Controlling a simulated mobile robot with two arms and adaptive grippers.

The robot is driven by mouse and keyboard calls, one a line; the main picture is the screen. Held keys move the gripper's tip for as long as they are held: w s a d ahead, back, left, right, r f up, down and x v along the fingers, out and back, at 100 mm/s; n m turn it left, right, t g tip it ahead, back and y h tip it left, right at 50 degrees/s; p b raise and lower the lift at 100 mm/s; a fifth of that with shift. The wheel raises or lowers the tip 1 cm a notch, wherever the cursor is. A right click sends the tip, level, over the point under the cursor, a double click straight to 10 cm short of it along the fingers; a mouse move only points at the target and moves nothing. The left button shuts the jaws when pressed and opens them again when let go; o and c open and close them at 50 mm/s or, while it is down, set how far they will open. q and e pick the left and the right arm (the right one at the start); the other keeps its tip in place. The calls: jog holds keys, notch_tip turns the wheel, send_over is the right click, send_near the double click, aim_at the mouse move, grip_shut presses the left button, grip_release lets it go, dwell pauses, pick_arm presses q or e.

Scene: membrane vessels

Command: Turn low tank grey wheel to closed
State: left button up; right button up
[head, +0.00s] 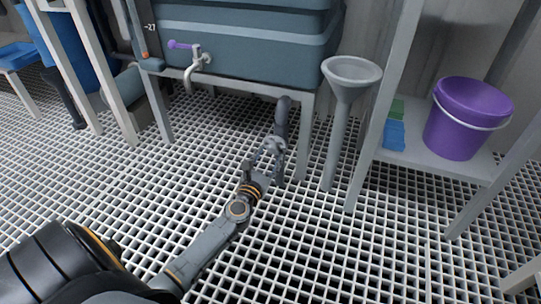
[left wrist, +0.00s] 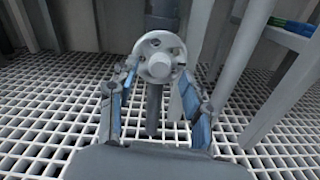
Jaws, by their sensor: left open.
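The grey wheel (left wrist: 160,57) is a round light-grey handwheel with holes and a raised hub. It sits on a dark vertical pipe (head: 282,112) below the tank (head: 240,45). My left gripper (left wrist: 158,84) is open, with one blue-padded finger on each side of the wheel's lower part. I cannot tell whether the fingers touch the rim. In the head view my left gripper (head: 264,163) reaches the wheel from below and partly hides it. My right gripper is in neither view.
A tap with a purple lever (head: 181,45) is on the tank front. A grey funnel (head: 351,72) stands right of the tank stand's leg (head: 307,135). A shelf at right holds a purple bucket (head: 466,118). The grating floor (head: 120,185) is mostly clear.

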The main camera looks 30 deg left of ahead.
pick_arm(q)
jog(key=shift+x, duration=0.95)
jog(key=shift+c, duration=0.2)
grip_shut()
